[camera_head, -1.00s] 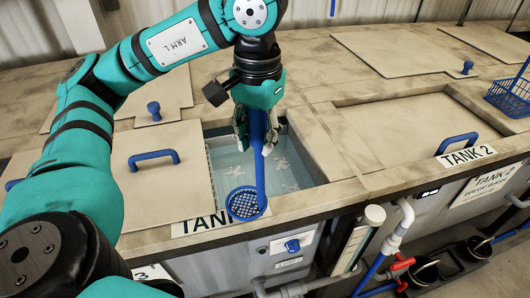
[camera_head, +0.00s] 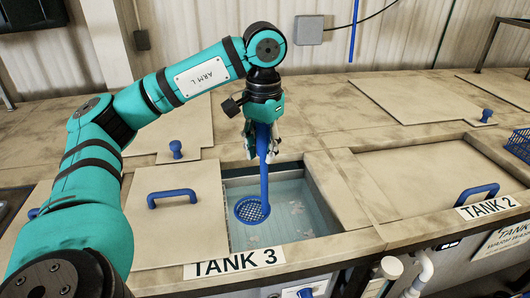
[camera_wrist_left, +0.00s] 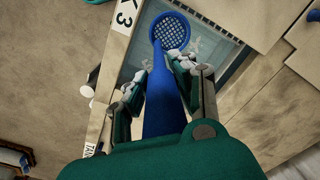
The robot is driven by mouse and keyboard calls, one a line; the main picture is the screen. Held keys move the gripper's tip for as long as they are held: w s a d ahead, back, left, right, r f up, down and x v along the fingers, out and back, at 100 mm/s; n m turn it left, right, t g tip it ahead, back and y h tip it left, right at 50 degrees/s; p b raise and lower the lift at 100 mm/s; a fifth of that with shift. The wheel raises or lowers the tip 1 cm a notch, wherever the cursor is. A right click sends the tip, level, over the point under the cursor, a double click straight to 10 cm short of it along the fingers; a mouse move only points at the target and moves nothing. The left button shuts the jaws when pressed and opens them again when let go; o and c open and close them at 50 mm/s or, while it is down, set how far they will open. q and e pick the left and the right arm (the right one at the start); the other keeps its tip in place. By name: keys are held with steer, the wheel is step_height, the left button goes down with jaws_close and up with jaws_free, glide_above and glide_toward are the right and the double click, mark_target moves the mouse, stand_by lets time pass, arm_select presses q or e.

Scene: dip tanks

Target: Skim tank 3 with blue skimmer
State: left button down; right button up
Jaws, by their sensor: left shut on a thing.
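My left gripper (camera_head: 264,150) is shut on the handle of the blue skimmer (camera_head: 252,209), above the open part of tank 3 (camera_head: 296,203). The skimmer's round mesh head hangs down at the left side of the opening; I cannot tell whether it touches the water. Pale scraps float in the water near it. The left wrist view shows the mesh head (camera_wrist_left: 171,30) beyond the fingers (camera_wrist_left: 160,88), over the tank opening. A lid with a blue handle (camera_head: 172,197) lies to the left of the opening. My right gripper is not in view.
The TANK 3 label (camera_head: 234,263) is on the front rim. Tank 2's lid (camera_head: 425,180) is to the right, with a blue handle. A blue basket (camera_head: 518,143) stands at the far right. A small knobbed lid (camera_head: 176,150) lies behind tank 3.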

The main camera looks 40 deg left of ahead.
mark_target(263, 213)
arm_select(q)
step_height(263, 213, down, 2)
steer(key=shift+f+b, duration=0.1)
steer(key=shift+b, duration=0.55)
step_height(263, 213, down, 15)
steer(key=b, duration=1.2)
steer(key=shift+r, duration=0.2)
